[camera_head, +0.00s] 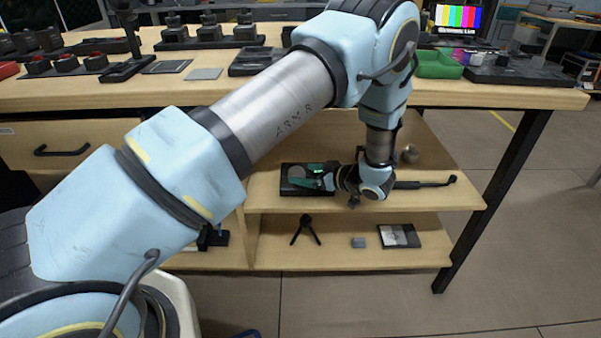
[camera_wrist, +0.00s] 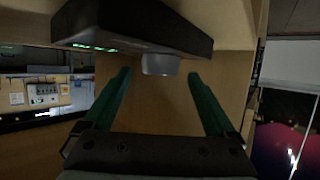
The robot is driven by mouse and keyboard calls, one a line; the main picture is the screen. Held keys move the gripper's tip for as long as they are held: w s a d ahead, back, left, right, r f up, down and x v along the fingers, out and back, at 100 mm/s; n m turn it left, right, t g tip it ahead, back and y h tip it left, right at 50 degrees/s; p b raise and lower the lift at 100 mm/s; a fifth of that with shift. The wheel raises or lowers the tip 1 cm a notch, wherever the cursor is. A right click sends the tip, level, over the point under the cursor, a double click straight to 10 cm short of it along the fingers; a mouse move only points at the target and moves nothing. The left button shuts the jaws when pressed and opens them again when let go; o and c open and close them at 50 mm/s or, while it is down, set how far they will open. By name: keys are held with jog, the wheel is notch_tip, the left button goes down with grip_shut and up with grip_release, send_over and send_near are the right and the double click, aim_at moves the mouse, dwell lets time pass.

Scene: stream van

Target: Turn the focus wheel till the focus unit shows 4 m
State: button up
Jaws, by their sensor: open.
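The focus unit (camera_wrist: 140,22) is a black box across the top of the wrist view, and it also shows as a dark box on the upper shelf (camera_head: 289,188) in the head view. Its small green display (camera_wrist: 92,46) is too slanted and small to read. The grey focus wheel (camera_wrist: 160,66) sticks out from the box. My gripper (camera_wrist: 158,78) is open, with one green finger to each side of the wheel and a gap on both sides. I cannot tell how far the fingertips reach along it. In the head view, my gripper (camera_head: 304,177) is in front of the box.
The wooden tabletop (camera_head: 140,92) lies above the shelf, with a green tray (camera_head: 437,64) and several black devices on it. A small tripod (camera_head: 305,229), a grey block (camera_head: 358,242) and a dark flat case (camera_head: 399,236) stand on the lower shelf. A black table leg (camera_head: 490,200) is at the right.

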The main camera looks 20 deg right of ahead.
aim_at(297, 174)
jog(key=shift+x, duration=1.3)
jog(key=shift+c, duration=0.3)
jog(key=c, duration=1.3)
jog(key=shift+h, duration=0.3)
jog(key=m+h, duration=0.1)
jog(key=m+h+p, duration=0.1)
jog(key=shift+s+a+r+m+t+h, duration=0.1)
jog(key=shift+a+m+t+h, duration=0.1)
jog(key=shift+m+t+h, duration=0.15)
jog(key=shift+a+m+h, duration=0.2)
jog(key=shift+m+h, duration=1.75)
jog(key=shift+h, duration=0.3)
